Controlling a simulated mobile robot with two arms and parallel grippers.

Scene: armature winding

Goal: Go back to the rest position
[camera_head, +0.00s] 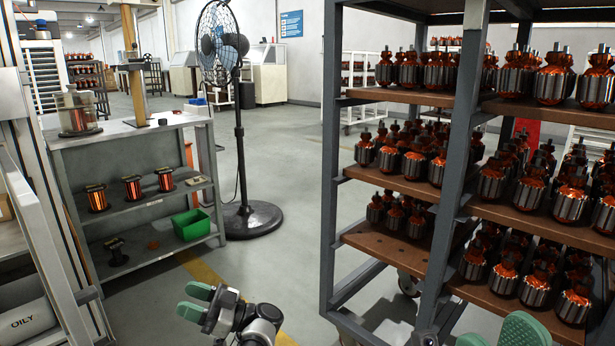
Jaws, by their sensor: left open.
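My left gripper (190,301) is at the bottom centre-left of the head view, with its green fingers pointing left. It is open, with nothing between the fingers, and hangs over bare floor between the grey shelf and the large rack. Green finger pads of my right gripper (510,331) show at the bottom right edge, in front of the rack's lower part. The rest of that gripper is cut off by the frame, so its opening cannot be judged.
A large rack (336,150) with armatures on several shelves fills the right. A grey shelf unit (150,158) on the left holds wire spools and a green bin (191,224). A standing fan (240,150) is behind. Open floor (295,215) lies between fan and rack.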

